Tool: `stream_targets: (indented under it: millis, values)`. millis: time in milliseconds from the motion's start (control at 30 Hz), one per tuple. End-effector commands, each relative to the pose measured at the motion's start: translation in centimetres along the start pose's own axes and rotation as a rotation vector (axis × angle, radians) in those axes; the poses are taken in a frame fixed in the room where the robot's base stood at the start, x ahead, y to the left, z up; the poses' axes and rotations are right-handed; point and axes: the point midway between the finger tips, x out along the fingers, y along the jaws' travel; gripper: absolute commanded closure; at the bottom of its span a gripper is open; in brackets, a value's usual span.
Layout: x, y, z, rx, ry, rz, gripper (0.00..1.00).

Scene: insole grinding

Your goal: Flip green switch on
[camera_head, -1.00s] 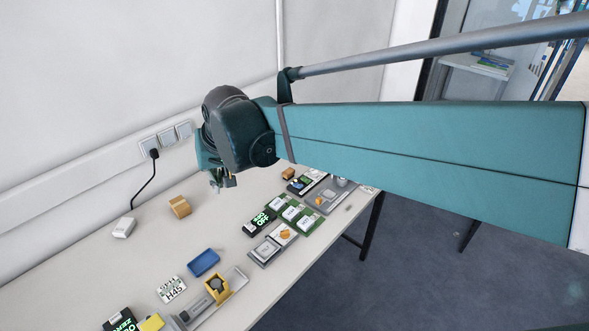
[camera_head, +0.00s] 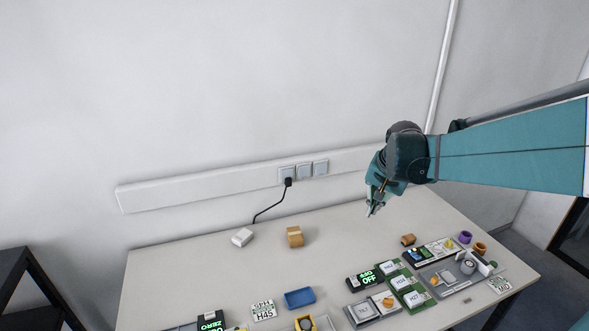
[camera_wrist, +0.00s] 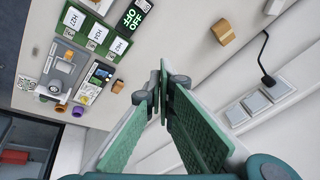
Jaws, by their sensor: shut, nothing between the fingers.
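A row of several green boards (camera_head: 402,283) with white labelled faces lies on the table at the right. A black display (camera_head: 367,279) beside them shows green text ending in OFF. The green boards (camera_wrist: 95,38) and the black display (camera_wrist: 134,18) also show at the upper left of the wrist view. I cannot tell which part is the green switch. My gripper (camera_head: 375,207) is shut and empty in the air above the back right of the table, apart from the boards. Its fingers (camera_wrist: 162,88) show in the wrist view.
A cardboard box (camera_head: 295,237) and a white adapter (camera_head: 242,237) stand at the back. A grey device (camera_head: 448,278), a small brown block (camera_head: 408,240) and purple (camera_head: 465,237) and orange (camera_head: 480,248) rings are at the right. Wall sockets (camera_head: 304,170) are behind. The table's left middle is clear.

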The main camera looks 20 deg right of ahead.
Motion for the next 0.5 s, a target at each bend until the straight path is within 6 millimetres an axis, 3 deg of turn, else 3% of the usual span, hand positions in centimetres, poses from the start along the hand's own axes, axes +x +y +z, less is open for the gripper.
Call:
stream_targets:
  millis: [500]
  values:
    - [4.6,5.3,-7.6,0.209,-0.044,0.042,1.0]
